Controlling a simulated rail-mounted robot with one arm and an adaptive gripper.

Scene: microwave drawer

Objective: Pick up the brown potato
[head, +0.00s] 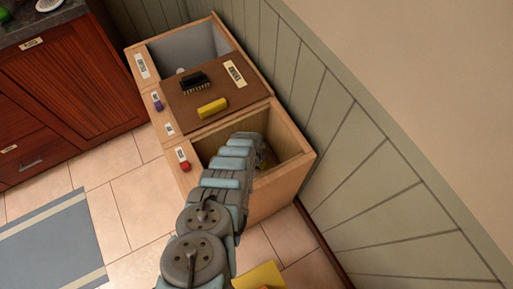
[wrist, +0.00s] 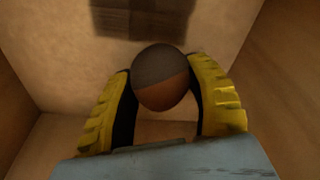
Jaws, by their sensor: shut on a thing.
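In the wrist view the brown potato (wrist: 160,92) sits between the two yellow ribbed fingers of my gripper (wrist: 163,92). It looks round, its upper part in grey shadow and its lower part brown. The fingers are shut on it from both sides. In the head view my arm reaches down into the open wooden compartment (head: 293,142) at the front of the box. The gripper and the potato are hidden inside it there.
Wooden walls (wrist: 285,70) of the compartment surround my gripper. Beside it, a brown lid (head: 235,98) carries a yellow block (head: 212,108) and a black object (head: 195,83). Another open compartment (head: 190,47) lies behind. A panelled wall (head: 345,145) stands close on the right; a red-brown cabinet (head: 75,80) is left.

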